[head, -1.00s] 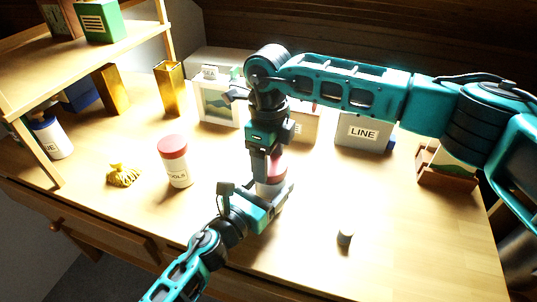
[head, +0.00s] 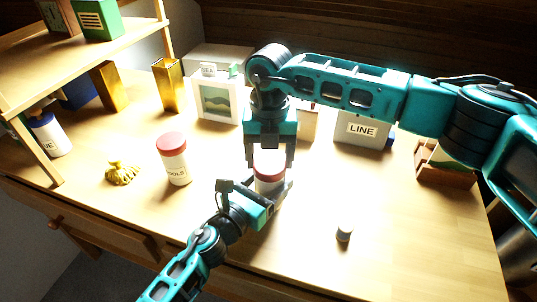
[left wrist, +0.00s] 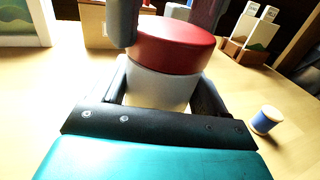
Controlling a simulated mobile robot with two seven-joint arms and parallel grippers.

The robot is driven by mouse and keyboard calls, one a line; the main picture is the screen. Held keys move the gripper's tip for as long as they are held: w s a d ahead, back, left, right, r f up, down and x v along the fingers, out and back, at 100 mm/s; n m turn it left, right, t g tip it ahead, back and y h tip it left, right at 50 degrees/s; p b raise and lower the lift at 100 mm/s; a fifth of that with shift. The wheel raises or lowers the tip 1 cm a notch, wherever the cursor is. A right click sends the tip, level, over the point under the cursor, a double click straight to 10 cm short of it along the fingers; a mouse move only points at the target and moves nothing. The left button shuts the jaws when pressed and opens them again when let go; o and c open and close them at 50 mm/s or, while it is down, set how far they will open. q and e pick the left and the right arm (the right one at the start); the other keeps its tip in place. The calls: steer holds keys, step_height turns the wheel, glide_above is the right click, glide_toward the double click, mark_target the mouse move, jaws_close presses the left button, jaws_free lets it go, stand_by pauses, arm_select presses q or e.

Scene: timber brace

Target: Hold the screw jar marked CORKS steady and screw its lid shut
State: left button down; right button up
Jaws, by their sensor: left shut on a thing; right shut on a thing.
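A white jar (left wrist: 160,90) with a red lid (left wrist: 172,48) stands upright on the table, in the middle of the head view. Its lid (head: 270,177) sits on top of the body; whether it is fully tight I cannot tell. No CORKS label shows on the visible side. My left gripper (head: 264,190) is shut around the jar's body from the front, with a finger on each side in the left wrist view. My right gripper (head: 270,162) points down from above and is shut on the lid, a finger on each side.
A second red-lidded jar (head: 173,160), its label ending in OOLS, stands to the left beside a yellow bundle (head: 122,173). A small spool (head: 344,233) stands front right. A LINE box (head: 362,130) and a picture box (head: 217,100) stand behind.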

steer(key=m, duration=0.6)
steer(key=shift+d, duration=0.1)
steer(key=m, duration=0.5)
steer(key=shift+s+d, duration=0.1)
steer(key=m, duration=0.6)
steer(key=shift+s, duration=0.15)
steer(key=m, duration=0.5)
steer(key=shift+s+m, duration=0.1)
steer(key=shift+m, duration=0.2)
steer(key=o, duration=1)
steer(key=shift+r, duration=2.2)
steer(key=shift+c, duration=0.2)
